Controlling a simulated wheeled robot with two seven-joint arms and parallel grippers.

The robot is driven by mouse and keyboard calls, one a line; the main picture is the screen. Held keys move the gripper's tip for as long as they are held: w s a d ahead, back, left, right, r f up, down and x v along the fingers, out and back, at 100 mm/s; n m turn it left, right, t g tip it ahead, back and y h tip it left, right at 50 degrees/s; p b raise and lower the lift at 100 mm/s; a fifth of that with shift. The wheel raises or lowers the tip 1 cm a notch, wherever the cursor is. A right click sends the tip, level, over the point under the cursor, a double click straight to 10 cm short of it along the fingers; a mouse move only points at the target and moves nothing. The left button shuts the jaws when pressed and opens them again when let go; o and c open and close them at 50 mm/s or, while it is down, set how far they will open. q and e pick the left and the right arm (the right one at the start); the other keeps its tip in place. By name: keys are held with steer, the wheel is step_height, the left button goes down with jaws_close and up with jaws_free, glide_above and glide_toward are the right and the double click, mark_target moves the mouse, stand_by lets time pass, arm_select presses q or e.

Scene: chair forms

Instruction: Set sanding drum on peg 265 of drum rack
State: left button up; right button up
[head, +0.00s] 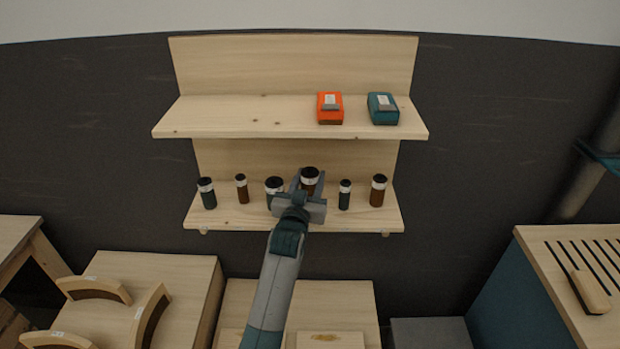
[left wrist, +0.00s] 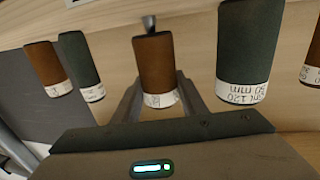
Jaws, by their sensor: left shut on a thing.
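My left gripper (head: 299,194) is shut on a brown sanding drum (head: 311,181) with a white label band and a black end. In the left wrist view the drum (left wrist: 153,62) sits between the two fingers (left wrist: 158,98), and its label is too small to read. A short metal peg (left wrist: 150,24) shows just beyond the drum's far end; whether they touch I cannot tell. The drum rack (head: 225,219) appears to be the lower wooden shelf. The number 265 is not legible anywhere. My right gripper is not in view.
More drums stand on the same shelf, including a brown one (head: 378,190). The upper shelf (head: 230,118) holds an orange box (head: 330,109) and a teal box (head: 382,109).

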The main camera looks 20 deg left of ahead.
arm_select(q)
steer(key=shift+f+b, duration=0.6)
steer(key=shift+f, duration=0.35)
stand_by(0.3)
steer(key=o, duration=1.3)
steer(key=shift+o, duration=0.2)
steer(key=shift+s, duration=0.15)
steer(key=s+d+b, duration=0.1)
steer(key=s+b, duration=0.3)
steer(key=s, duration=1.3)
steer(key=shift+d+b, duration=0.25)
steer(key=shift+b, duration=0.1)
